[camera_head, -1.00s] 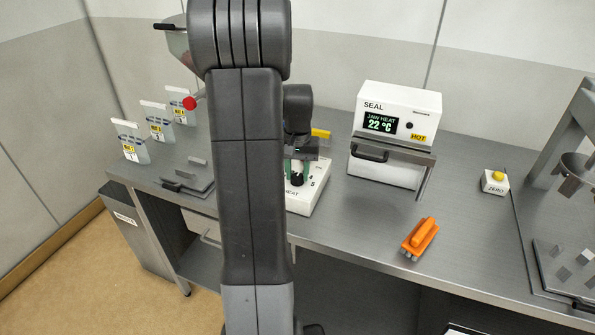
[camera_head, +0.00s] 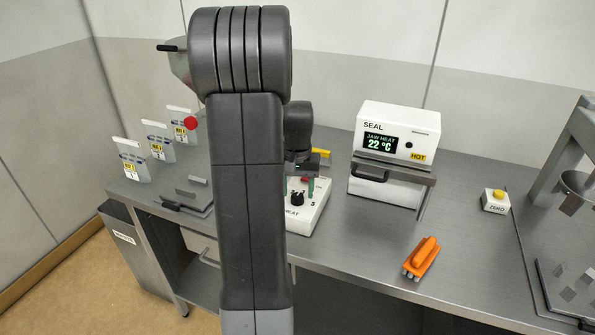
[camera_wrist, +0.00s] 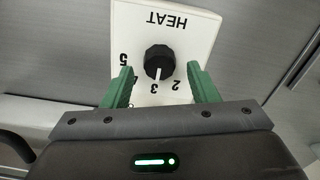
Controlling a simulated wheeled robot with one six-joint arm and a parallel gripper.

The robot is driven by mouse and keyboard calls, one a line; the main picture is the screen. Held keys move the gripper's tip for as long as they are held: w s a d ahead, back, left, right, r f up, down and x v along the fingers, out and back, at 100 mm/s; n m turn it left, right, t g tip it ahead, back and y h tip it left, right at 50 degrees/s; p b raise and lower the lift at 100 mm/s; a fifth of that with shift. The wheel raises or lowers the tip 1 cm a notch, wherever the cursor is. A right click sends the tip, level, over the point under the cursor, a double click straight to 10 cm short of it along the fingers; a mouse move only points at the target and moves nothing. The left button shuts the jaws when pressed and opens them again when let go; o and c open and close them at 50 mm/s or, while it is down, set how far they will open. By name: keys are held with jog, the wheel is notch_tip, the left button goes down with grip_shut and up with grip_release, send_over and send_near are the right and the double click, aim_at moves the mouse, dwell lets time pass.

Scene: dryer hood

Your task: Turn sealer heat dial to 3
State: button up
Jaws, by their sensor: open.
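The heat dial (camera_wrist: 159,61) is a black ribbed knob on a white box (camera_wrist: 190,30) marked HEAT. Its white pointer line points at the 3 in the wrist view. The knob also shows in the head view (camera_head: 297,199), on the box (camera_head: 307,218) partly behind my arm. My gripper (camera_wrist: 160,70) is open, with one green finger on each side of the dial and visible gaps between fingers and knob. It holds nothing. In the head view my gripper (camera_head: 298,188) is over the box. Part of the number scale is hidden by my gripper.
The sealer (camera_head: 397,140) stands right of the box, its display reading 22 °C beside a HOT label. An orange tool (camera_head: 422,258) lies in front of it. A ZERO button box (camera_head: 495,201) is farther right. Open bench lies between them. Several labelled bags (camera_head: 158,142) stand at left.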

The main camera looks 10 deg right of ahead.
aim_at(298, 194)
notch_tip(298, 194, up, 13)
jog(key=shift+b, duration=0.3)
jog(key=shift+f, duration=0.15)
notch_tip(298, 194, down, 14)
jog(key=shift+r+p, duration=0.15)
jog(key=shift+p, duration=0.2)
dwell(0.5)
